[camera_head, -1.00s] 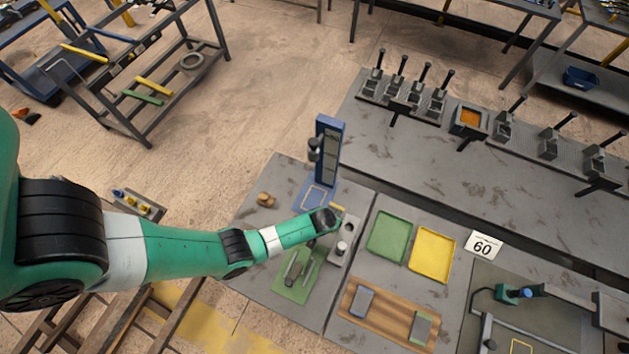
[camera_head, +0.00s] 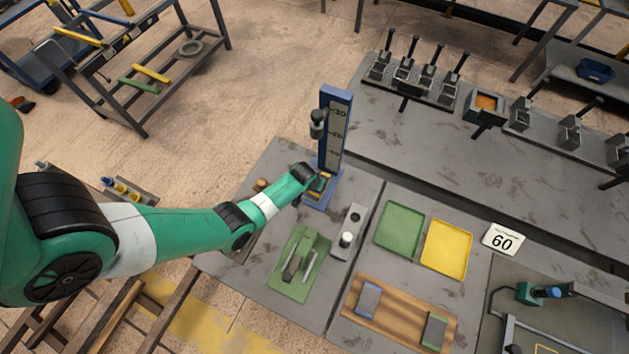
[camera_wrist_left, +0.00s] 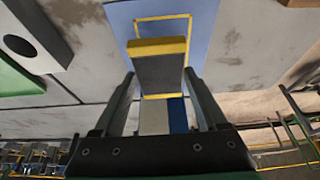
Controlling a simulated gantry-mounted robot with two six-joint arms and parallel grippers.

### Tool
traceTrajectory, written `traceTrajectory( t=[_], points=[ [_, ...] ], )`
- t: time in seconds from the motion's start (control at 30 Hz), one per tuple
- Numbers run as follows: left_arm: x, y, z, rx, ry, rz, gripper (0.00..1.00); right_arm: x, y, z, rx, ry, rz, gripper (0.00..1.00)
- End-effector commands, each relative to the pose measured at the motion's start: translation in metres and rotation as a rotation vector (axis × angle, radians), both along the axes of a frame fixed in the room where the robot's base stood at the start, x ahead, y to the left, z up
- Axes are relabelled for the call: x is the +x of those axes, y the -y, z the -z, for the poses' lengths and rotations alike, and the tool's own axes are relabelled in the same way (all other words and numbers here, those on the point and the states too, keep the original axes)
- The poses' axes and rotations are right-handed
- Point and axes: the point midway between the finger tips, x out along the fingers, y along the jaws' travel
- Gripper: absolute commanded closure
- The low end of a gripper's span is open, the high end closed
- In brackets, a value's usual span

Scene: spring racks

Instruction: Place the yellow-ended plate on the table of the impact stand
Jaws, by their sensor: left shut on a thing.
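The grey yellow-ended plate (camera_wrist_left: 158,68) is between the fingers of my left gripper (camera_wrist_left: 159,76), which is shut on it. Its yellow end points away from the gripper. Behind the plate in the wrist view is the blue table (camera_wrist_left: 206,28) of the impact stand, with a yellow outline on it. In the head view my left gripper (camera_head: 320,182) is over this table, beside the foot of the stand's blue column (camera_head: 334,130). The gripper hides most of the plate and part of the outline there. I cannot tell whether the plate touches the table. My right gripper is not in view.
A dark weight (camera_head: 317,125) sits on the column above my gripper. A grey block with a hole and a white knob (camera_head: 348,233) and a green fixture (camera_head: 299,264) stand nearby. Green (camera_head: 400,229) and yellow (camera_head: 446,248) trays lie to the right.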

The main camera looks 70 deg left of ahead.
Motion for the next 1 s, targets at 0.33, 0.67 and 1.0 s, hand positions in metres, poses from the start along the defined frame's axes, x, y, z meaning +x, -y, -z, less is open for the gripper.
traceTrajectory(
  t=[0.33, 0.67, 1.0],
  points=[
    [-0.001, -0.014, 0.021, 0.003, 0.005, -0.001, 1.0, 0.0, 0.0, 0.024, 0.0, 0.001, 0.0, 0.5],
    [-0.001, -0.012, 0.041, 0.003, 0.004, 0.0, 1.0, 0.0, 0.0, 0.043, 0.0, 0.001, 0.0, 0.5],
    [-0.002, -0.011, 0.044, 0.0, 0.001, 0.0, 0.02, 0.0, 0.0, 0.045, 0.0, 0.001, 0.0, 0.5]
  ],
)
